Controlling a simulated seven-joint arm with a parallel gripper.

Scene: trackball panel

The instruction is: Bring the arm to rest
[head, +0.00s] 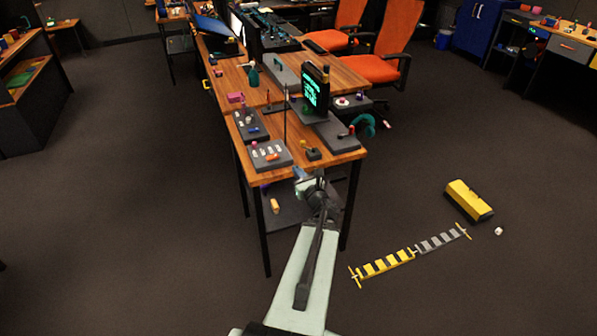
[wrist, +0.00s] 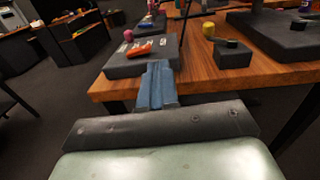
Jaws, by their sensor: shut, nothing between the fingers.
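My gripper (head: 302,178) is at the near edge of the wooden table (head: 335,165) in the head view, with my pale arm reaching up to it from the bottom. In the wrist view, the blue fingers (wrist: 157,68) are together and hold nothing. They point towards a grey panel (wrist: 118,66) with white knobs and an orange piece (wrist: 138,50). A small grey box (wrist: 232,57) with a dark knob stands to the right of the fingers. I cannot tell the exact gap between the fingertips and the panel.
A yellow knob (head: 303,142) and a larger grey panel (head: 338,136) are on the table's right part. A black screen (head: 315,90) with green text stands behind. A yellow toolbox (head: 468,200) and a striped yellow strip (head: 385,263) lie on the floor at right. The left floor is clear.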

